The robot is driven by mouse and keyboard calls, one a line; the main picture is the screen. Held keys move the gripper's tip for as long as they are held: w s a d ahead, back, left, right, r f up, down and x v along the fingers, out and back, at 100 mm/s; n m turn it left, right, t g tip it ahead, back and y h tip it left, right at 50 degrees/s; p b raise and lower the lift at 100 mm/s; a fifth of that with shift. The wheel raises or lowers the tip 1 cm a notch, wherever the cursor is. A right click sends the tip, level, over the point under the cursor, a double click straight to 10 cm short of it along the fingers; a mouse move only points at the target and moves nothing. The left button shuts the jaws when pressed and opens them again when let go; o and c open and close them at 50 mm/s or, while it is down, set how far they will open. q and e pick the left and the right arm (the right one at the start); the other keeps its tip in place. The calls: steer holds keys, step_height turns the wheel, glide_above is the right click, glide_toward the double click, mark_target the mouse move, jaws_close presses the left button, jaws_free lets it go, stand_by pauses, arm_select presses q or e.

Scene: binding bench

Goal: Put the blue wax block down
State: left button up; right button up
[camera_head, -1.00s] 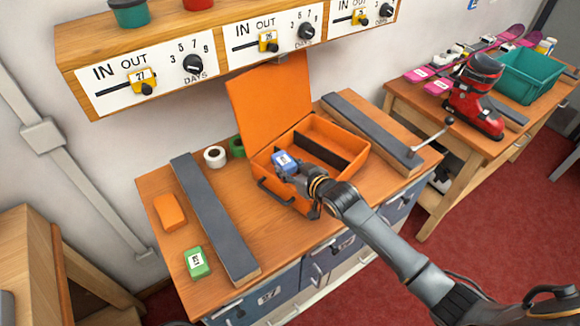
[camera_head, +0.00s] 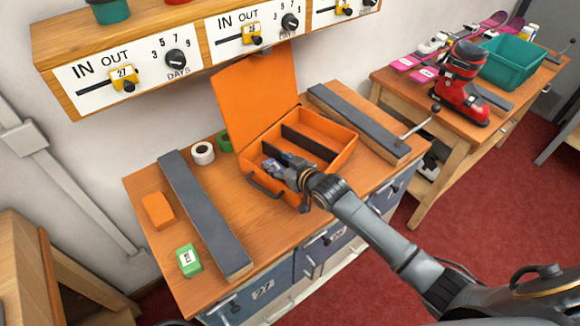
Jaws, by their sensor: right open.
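The open orange case (camera_head: 257,98) stands on the bench with its lid raised at the back and a dark divider (camera_head: 313,143) inside. My right gripper (camera_head: 281,166) is open and reaches over the case's front edge into the front left part. A small bit of the blue wax block (camera_head: 270,164) shows at the fingertips, low in the case's front compartment. Most of the block is hidden by the gripper, so I cannot tell whether it touches the fingers. My left gripper is not in view.
Grey rails (camera_head: 203,213) flank the case on the bench. An orange block (camera_head: 157,210) and a green block (camera_head: 189,260) lie at the left. White tape (camera_head: 203,153) and a green roll stand behind. A red boot (camera_head: 463,85) and teal bin (camera_head: 512,61) are on the right bench.

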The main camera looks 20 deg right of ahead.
steer(key=b+v, duration=0.1)
steer(key=v, duration=1.1)
steer(key=shift+r+b, duration=0.3)
